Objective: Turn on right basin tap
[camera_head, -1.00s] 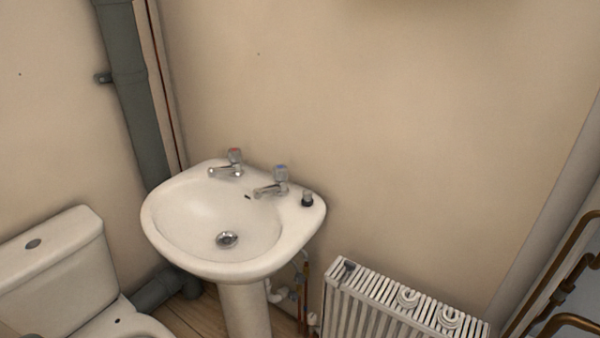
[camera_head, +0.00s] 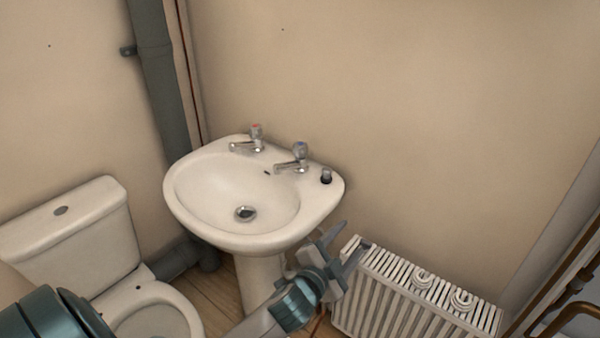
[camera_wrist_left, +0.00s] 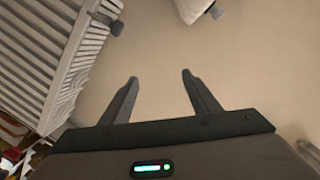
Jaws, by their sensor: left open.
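The right basin tap (camera_head: 293,158) is chrome with a blue-marked top and stands on the back rim of the white basin (camera_head: 185,215). The left tap (camera_head: 248,138), with a red-marked top, stands beside it. My left gripper (camera_head: 345,243) is open and empty, in front of the basin's right front edge and below the tap's level, near the radiator's left end. In the left wrist view its two fingers (camera_wrist_left: 158,80) are apart with only bare wall between them. A white piece of the basin (camera_wrist_left: 192,8) shows at the top there. My right gripper is not in view.
A white radiator (camera_head: 400,295) is close to the right of my left gripper; it also shows in the left wrist view (camera_wrist_left: 45,50). A small dark-based item (camera_head: 326,177) sits on the basin's right corner. A toilet (camera_head: 75,235) is at left. The wall above the basin is clear.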

